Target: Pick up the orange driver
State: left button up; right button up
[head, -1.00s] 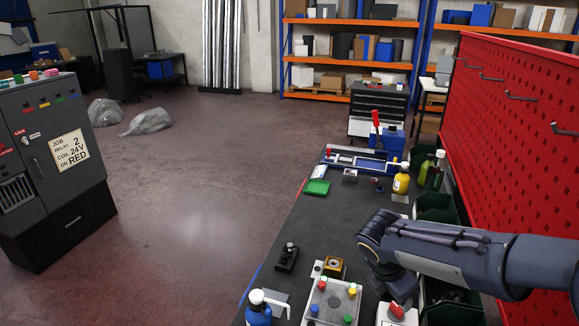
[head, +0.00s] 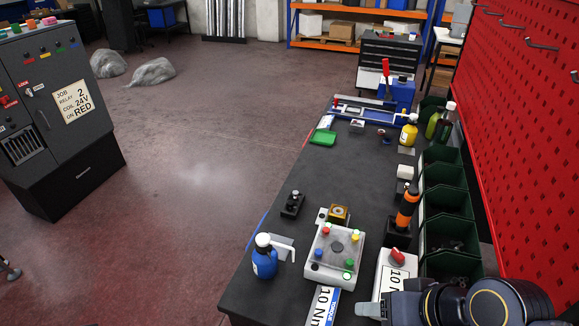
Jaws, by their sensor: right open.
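The orange driver (head: 407,207), with an orange and black body, stands upright in a dark holder (head: 398,235) on the right side of the table. My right gripper (head: 372,309) is low in the head view, near the front of the table, left of my wrist. It is open and apart from the driver, which stands farther back. No object shows between its fingers. A small grey and dark part at the far left edge looks like the tip of my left gripper (head: 10,271); its jaws are too cut off to read.
Green bins (head: 444,203) and a red pegboard (head: 525,130) line the right side.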

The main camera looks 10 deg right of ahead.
aim_at(410, 199)
jog(key=z, duration=1.3)
jog(key=l+z, duration=0.2)
jog(key=l, duration=0.2)
jog(key=i+l+z, duration=0.2)
jog(key=l, duration=0.15)
jog(key=l+z, duration=0.25)
jog(key=l, duration=0.15)
jog(key=i, duration=0.05)
